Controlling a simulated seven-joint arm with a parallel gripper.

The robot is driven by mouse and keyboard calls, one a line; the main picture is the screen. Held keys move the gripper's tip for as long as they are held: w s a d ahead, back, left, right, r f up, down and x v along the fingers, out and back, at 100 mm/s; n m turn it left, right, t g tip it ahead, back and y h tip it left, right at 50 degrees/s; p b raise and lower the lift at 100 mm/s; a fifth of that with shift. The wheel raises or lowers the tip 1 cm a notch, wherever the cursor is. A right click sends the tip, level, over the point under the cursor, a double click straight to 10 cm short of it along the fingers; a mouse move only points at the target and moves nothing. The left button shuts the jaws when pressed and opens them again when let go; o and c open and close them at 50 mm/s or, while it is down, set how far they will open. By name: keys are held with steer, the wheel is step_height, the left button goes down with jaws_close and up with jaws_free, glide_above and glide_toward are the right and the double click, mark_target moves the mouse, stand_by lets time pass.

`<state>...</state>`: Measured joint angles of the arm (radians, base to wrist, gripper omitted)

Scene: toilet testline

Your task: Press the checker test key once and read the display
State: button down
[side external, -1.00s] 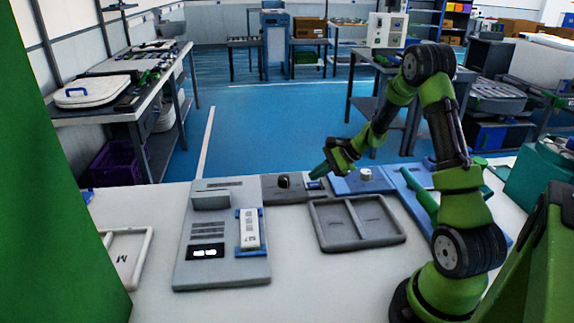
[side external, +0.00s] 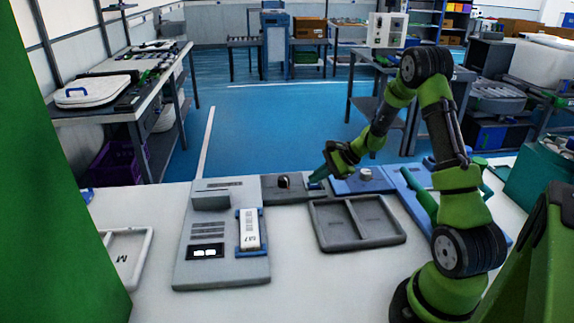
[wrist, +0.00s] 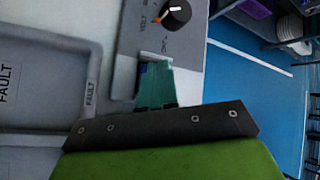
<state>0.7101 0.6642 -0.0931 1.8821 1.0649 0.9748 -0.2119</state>
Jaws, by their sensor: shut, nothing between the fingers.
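My gripper (side external: 317,181) is shut and empty, its teal fingers pointing down at the right end of the dark grey panel (side external: 266,192). In the wrist view the fingertips (wrist: 156,68) are over a small blue key (wrist: 143,67) and hide most of it. I cannot tell whether they touch it or whether it is pressed in. A black knob (wrist: 176,15) with an orange mark is beside them. The grey checker (side external: 222,273) stands to the left with a small black display (side external: 206,252). Its lit white characters are too small to read. A white labelled block (side external: 249,229) sits in a blue holder on the checker.
A grey two-compartment tray (side external: 357,222), marked FAULT in the wrist view (wrist: 91,93), lies in front of the panel. A blue fixture (side external: 350,184) is right of the gripper. A white tray marked M (side external: 125,257) is at left. White table between is clear.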

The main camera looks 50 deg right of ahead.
mark_target(318, 185)
steer(key=shift+f, duration=0.25)
stand_by(0.4)
steer(key=shift+r, duration=0.8)
steer(key=shift+r, duration=2.5)
